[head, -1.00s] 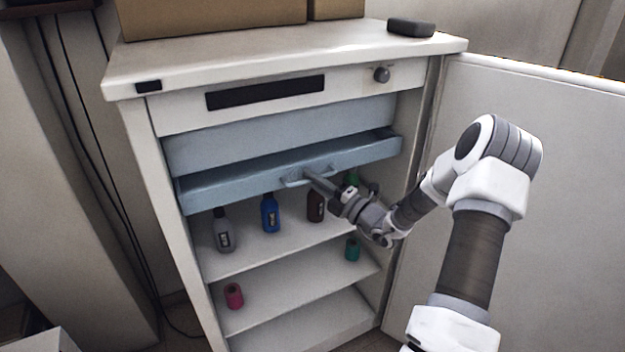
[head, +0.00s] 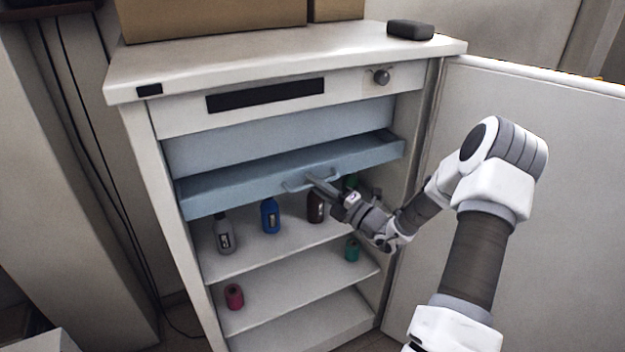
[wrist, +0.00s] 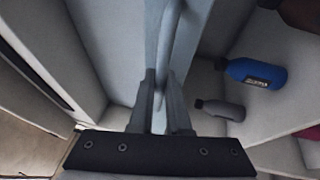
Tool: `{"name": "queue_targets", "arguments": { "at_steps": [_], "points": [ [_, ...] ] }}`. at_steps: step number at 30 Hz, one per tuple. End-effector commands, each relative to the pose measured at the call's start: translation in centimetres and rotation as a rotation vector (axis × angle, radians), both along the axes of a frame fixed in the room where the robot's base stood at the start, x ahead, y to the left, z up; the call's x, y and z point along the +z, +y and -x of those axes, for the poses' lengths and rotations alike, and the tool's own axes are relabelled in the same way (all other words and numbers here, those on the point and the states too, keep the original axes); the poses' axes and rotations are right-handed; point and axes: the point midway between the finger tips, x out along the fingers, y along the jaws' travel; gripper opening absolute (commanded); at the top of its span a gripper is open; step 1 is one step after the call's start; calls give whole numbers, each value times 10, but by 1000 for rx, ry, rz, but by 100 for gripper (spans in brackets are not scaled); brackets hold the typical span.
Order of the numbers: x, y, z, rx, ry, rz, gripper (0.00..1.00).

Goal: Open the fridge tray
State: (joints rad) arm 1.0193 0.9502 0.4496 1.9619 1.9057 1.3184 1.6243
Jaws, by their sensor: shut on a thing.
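The fridge tray (head: 240,184) is a pale blue drawer near the top of the open fridge. It stands partly pulled out, with its front forward of the shelf below. A thin blue handle (head: 297,186) sticks out from the middle of its front. My gripper (head: 314,180) is at the handle, reaching in from the right. In the wrist view my gripper's two fingers (wrist: 160,105) are closed on the handle (wrist: 176,40), which runs up between them.
Several bottles stand on the shelf below, including a grey one (head: 223,232) and a blue one (head: 270,215). A red jar (head: 234,296) and a green jar (head: 352,249) are lower. The fridge door (head: 520,190) stands open at the right, beside my arm.

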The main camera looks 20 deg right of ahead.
Motion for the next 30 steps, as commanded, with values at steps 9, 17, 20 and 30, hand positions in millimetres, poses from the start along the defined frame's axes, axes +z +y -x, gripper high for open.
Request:
{"name": "queue_targets", "arguments": {
  "at_steps": [9,17,20,30],
  "points": [
    [6,-4,82,-5,7,-5,0],
    [3,-6,156,-5,5,-5,0],
    [2,-7,179,-4,5,-4,0],
    [1,-7,218,-1,0,-1,0]
  ]
}}
